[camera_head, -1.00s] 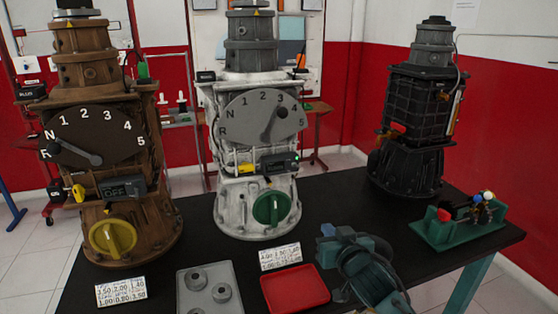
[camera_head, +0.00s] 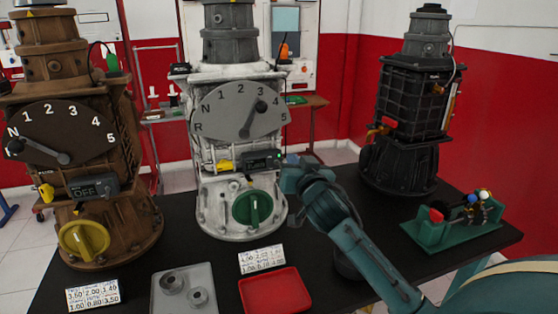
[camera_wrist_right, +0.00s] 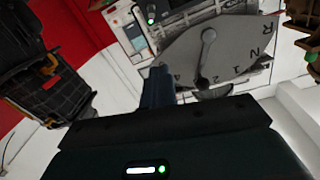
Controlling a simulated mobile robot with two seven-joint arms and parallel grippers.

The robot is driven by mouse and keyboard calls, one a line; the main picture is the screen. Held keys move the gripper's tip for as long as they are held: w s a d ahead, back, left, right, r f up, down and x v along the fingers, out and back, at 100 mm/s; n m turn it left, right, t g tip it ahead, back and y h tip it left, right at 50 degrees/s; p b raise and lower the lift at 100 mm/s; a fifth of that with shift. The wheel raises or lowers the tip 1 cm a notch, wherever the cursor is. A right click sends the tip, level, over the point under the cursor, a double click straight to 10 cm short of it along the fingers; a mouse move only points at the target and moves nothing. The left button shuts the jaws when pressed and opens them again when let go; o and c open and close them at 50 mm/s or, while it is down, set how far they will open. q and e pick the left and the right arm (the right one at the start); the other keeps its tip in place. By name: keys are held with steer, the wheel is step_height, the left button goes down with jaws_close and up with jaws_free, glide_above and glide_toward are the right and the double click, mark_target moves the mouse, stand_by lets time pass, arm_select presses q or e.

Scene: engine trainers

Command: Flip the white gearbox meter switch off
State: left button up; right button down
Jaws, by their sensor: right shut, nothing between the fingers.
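The white gearbox (camera_head: 238,100) stands on the black table, with a grey dial face and a lever near its top. Its dark meter (camera_head: 262,161) sits below the dial, with a small green light at its right end. In the right wrist view the meter (camera_wrist_right: 137,36) shows beside the upturned dial (camera_wrist_right: 235,50), its green light lit. The meter's switch is too small to make out. My right gripper (camera_head: 287,175) is shut and empty, just right of and slightly below the meter. My left gripper is out of view.
A brown gearbox (camera_head: 62,120) stands left and a black one (camera_head: 410,125) right. A green knob (camera_head: 252,207) is below the meter. A grey tray (camera_head: 183,300) and red tray (camera_head: 275,292) lie in front. A green stand (camera_head: 450,228) is at the right.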

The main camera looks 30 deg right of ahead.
steer(key=shift+w, duration=0.1)
steer(key=p, duration=0.2)
glide_above(278, 163)
steer(key=d, duration=0.1)
steer(key=f, duration=0.1)
steer(key=s+f, duration=0.1)
steer(key=f, duration=0.2)
steer(key=shift+s+a, duration=0.15)
steer(key=shift+a, duration=0.25)
arm_select(q)
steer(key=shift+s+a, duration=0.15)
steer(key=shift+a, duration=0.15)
steer(key=shift+b, duration=0.35)
